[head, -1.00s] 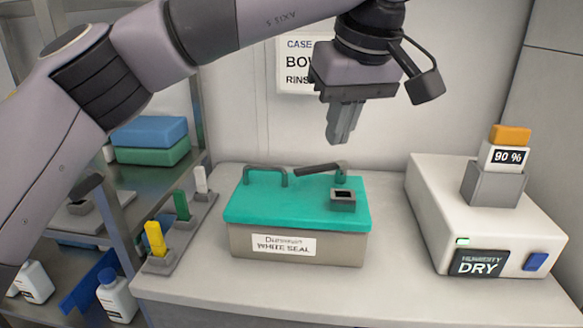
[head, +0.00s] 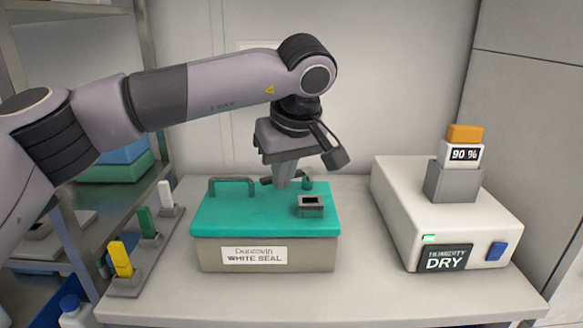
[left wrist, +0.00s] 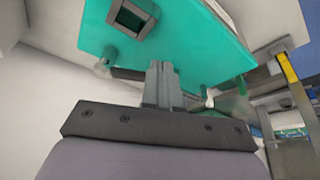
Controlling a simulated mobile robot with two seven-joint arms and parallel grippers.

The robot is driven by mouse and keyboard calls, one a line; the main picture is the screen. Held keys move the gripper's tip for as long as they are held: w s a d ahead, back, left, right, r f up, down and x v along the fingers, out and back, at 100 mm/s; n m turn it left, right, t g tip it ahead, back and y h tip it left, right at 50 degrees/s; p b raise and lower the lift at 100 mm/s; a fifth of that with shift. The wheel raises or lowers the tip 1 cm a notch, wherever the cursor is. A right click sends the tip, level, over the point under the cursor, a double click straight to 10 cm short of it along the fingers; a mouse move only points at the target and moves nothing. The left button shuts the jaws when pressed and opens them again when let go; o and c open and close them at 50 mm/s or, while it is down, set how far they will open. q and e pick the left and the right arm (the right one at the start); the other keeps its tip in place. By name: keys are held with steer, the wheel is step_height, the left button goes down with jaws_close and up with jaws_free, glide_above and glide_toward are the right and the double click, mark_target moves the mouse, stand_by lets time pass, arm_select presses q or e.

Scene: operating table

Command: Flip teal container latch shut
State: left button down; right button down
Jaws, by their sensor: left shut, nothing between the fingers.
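The teal-lidded container (head: 245,215) stands on the table with a "WHITE SEAL" label on its front. Its dark latch lever (head: 266,181) lies at the back right of the lid, swung to the left of its pivot and away from the square grey catch (head: 311,206) near the front right. My left gripper (head: 283,184) is shut and empty, pointing down at the lever and hiding its middle. In the left wrist view, the fingers (left wrist: 161,70) are beside the lever (left wrist: 128,74), with the catch (left wrist: 133,17) beyond; I cannot tell whether they touch it.
A rack with yellow, green and white pieces (head: 147,245) stands left of the container. A white humidity unit (head: 440,215) reading "DRY" stands at the right. Bare table lies between it and the container.

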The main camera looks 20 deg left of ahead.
arm_select(q)
steer(key=shift+w+a, duration=0.35)
steer(key=shift+w+a+r+m+p, duration=0.15)
steer(key=shift+w+a+m+p, duration=0.2)
steer(key=shift+p, duration=0.3)
steer(key=shift+w+a+m, duration=0.2)
steer(key=shift+a+m, duration=0.15)
steer(key=shift+m, duration=0.1)
